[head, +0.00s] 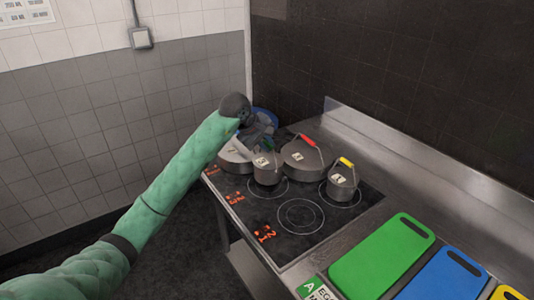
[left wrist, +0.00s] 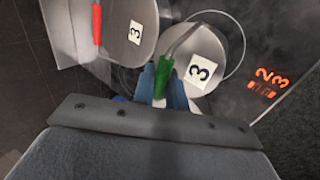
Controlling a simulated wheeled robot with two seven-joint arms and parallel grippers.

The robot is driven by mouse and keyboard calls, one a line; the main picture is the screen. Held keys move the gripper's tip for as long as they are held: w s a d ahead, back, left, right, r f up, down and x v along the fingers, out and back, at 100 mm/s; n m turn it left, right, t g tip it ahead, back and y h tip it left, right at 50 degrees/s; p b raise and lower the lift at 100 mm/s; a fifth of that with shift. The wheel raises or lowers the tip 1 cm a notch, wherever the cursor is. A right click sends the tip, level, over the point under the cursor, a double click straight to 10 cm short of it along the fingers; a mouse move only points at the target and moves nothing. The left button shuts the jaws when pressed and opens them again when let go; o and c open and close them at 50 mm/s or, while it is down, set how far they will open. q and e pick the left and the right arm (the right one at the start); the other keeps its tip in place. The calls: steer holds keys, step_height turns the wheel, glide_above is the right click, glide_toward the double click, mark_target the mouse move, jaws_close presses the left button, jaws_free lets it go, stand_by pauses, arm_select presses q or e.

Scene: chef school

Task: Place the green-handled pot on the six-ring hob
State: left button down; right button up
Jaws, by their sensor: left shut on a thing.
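The green-handled pot (head: 267,176) is a small grey lidded pot with a white label, over the left part of the black hob (head: 258,213). In the left wrist view its lid (left wrist: 208,92) bears a "3", and its green handle (left wrist: 164,77) lies between my blue fingers. My left gripper (head: 265,136) reaches in from the left and is shut on that handle; it also shows in the left wrist view (left wrist: 163,84). I cannot tell whether the pot's base touches the hob. My right gripper is not in view.
A large red-handled pot (head: 306,160) stands close right of the green-handled pot. A small yellow-handled pot (head: 342,186) stands farther right, and a wide grey pot (head: 234,157) sits at the left. The front ring (head: 300,216) is clear. Green (head: 382,258) and blue (head: 444,278) boards lie nearer.

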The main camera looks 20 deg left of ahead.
mark_target(271, 157)
arm_select(q)
step_height(271, 157, down, 3)
steer(key=shift+f, duration=0.2)
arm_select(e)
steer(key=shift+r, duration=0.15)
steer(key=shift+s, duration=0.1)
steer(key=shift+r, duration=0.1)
arm_select(q)
steer(key=c, duration=1.4)
jaws_free()
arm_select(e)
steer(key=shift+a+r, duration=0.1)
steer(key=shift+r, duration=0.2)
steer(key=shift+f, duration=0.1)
